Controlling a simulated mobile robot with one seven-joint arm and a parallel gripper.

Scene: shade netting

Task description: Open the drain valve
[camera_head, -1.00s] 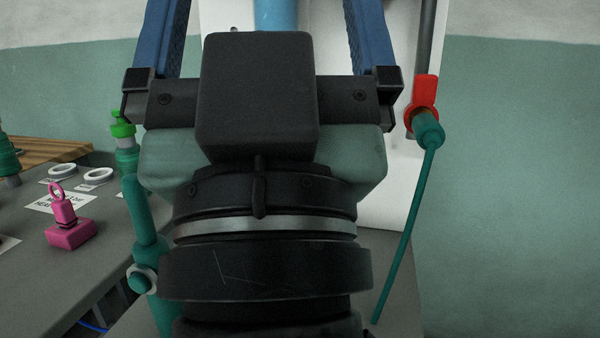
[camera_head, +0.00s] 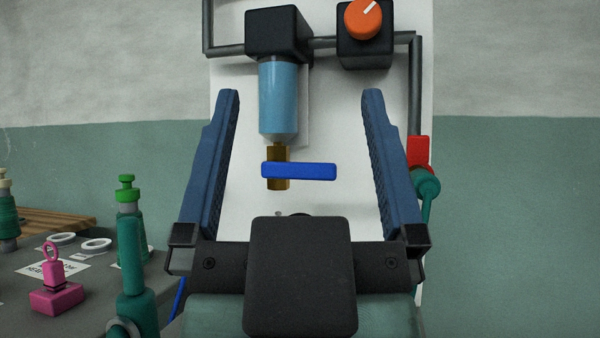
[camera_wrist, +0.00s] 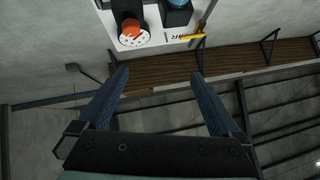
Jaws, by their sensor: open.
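The drain valve is a brass fitting (camera_head: 278,183) below a light-blue filter bowl (camera_head: 278,100). Its blue lever (camera_head: 310,171) lies level and points right from the fitting. My gripper (camera_head: 300,95) is open and empty, with its two blue fingers pointing up, one to each side of the lever in the head view. The fingers stand nearer the camera; I cannot tell whether the lever is between them in depth. In the wrist view my gripper (camera_wrist: 160,73) is also open, with nothing between the fingers; I cannot make out the blue lever there.
A white panel (camera_head: 340,100) carries the bowl, grey pipes and an orange knob (camera_head: 363,19). A red-handled valve (camera_head: 418,152) with a green hose sits right of my gripper. A bench at left holds a pink ringed block (camera_head: 57,298) and a green-capped fitting (camera_head: 128,205).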

